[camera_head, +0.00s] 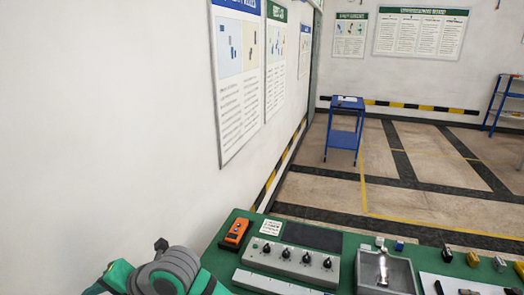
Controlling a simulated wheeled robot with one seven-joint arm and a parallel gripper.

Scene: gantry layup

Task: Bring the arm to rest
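A rounded grey and teal jointed part, which looks like a piece of my arm, shows at the bottom left edge of the head view. It is beside the left end of a green-topped bench (345,262). The rest of the arm is cut off by the frame. I see no gripper fingers, so I cannot tell where my gripper is or whether it holds anything.
On the bench are an orange handheld device (236,232), a grey panel with black knobs (290,262), a metal tray (402,270) and several small blocks. A white wall (110,120) borders the left. A blue trolley (345,130) stands beyond on open floor.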

